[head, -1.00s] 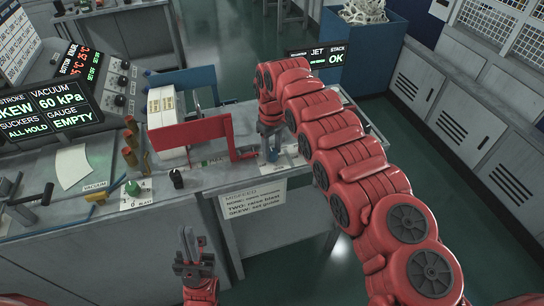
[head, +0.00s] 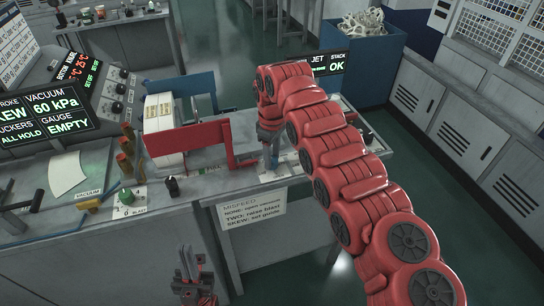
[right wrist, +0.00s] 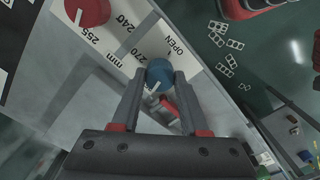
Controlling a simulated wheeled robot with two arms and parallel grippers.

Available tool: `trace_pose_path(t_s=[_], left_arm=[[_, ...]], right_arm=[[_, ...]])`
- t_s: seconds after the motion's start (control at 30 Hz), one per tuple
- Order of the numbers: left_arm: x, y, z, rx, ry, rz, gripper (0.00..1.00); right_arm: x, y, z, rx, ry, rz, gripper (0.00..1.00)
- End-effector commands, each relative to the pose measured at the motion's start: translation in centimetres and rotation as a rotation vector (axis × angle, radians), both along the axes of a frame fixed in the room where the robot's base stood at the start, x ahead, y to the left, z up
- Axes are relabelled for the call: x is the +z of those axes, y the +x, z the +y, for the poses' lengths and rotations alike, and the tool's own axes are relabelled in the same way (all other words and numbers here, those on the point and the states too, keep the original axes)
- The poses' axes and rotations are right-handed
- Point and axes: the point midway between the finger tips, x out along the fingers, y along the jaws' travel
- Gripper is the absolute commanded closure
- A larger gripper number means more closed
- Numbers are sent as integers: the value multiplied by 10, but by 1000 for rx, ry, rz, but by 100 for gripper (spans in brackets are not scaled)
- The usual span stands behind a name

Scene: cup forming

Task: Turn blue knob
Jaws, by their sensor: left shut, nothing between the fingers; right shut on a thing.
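The blue knob (right wrist: 158,72) sits on a white label plate marked with numbers and "OPEN" in the right wrist view, and a white pointer mark shows on it. My right gripper (head: 270,154) is shut on the knob, with one finger on either side of it. In the head view the fingers mostly hide the knob at the table's front right. My left gripper (head: 187,267) is shut and empty, in front of the table edge and below its top.
A red knob (right wrist: 88,10) is beside the blue one. A red guide plate (head: 190,138) stands left of my right gripper, by a stack of white blanks (head: 160,112). A black knob (head: 173,187) and a green knob (head: 126,196) sit along the front edge.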

Motion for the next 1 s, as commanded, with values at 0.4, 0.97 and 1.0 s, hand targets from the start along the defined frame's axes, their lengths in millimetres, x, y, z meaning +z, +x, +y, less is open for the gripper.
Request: trace_pose_path(t_s=[0.4,0.97,1.0], left_arm=[[0,0,0,0,0,0,100],[8,0,0,0,0,0,100],[20,0,0,0,0,0,100]], right_arm=[[0,0,0,-1,0,0,26],[75,0,2,0,3,-2,26],[89,0,3,1,2,-2,26]])
